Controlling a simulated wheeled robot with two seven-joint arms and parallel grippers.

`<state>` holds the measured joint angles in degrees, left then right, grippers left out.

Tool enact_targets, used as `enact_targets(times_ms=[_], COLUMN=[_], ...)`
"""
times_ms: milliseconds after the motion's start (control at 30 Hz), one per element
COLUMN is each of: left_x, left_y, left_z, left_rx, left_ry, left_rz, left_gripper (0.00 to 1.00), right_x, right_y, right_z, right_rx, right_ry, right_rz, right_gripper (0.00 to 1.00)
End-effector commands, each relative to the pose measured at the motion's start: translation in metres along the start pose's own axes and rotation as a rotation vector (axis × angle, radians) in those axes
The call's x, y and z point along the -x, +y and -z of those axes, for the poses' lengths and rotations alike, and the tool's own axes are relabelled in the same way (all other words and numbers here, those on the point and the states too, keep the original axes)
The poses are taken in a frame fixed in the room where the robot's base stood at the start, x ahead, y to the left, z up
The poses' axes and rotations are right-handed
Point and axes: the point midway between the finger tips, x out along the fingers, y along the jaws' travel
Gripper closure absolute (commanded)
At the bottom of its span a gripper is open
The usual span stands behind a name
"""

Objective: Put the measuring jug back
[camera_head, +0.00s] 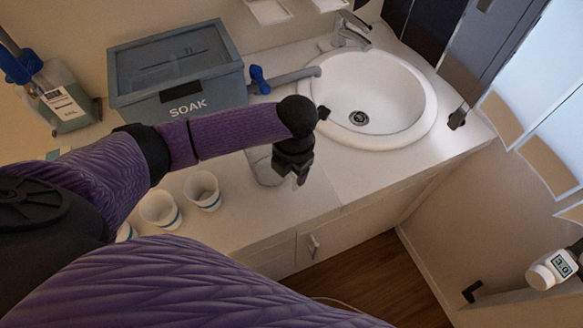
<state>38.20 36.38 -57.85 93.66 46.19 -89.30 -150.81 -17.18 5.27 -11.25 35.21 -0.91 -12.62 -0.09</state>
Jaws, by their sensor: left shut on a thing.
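My left gripper (295,172) is black and hangs over the worktop in front of the sink. It is shut, and a pale, see-through vessel (264,168), which looks like the measuring jug, stands upright right beside its fingers. The vessel's upper part is hidden behind my purple left arm, so its handle and the exact grip do not show. Its base seems to be at or close to the worktop (310,195). My right gripper is not in view.
A grey tub marked SOAK (180,75) has a spout with a blue tap (259,79) reaching to the white sink (395,95). Paper cups (203,191) stand near the front edge. A pump container (65,105) stands at left. The worktop right of my gripper is clear.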

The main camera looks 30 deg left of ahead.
Motion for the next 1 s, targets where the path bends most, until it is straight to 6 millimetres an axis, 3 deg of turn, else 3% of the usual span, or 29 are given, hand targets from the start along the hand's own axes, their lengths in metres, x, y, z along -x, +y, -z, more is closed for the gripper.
enact_targets(times_ms=[267, 300, 433, 733, 1000], left_x=[-0.001, -0.001, -0.001, 0.006, 0.081], left_y=[0.000, 0.000, 0.000, 0.000, 0.001], left_z=[0.000, 0.000, 0.000, -0.001, -0.001], left_rx=[0.000, 0.000, 0.000, 0.000, -0.002], left_ry=[-0.001, -0.001, -0.001, -0.002, -0.006], left_rz=[-0.001, 0.000, 0.000, -0.001, -0.001], left_gripper=[1.00, 0.31, 0.03, 0.00, 0.00], right_x=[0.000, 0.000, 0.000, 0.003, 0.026], right_y=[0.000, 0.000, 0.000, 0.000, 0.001], right_z=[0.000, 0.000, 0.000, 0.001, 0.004], right_rx=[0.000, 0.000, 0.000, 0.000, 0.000], right_ry=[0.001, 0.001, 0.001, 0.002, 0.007], right_rz=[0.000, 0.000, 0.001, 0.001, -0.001], right_gripper=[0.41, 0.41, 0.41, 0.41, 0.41])
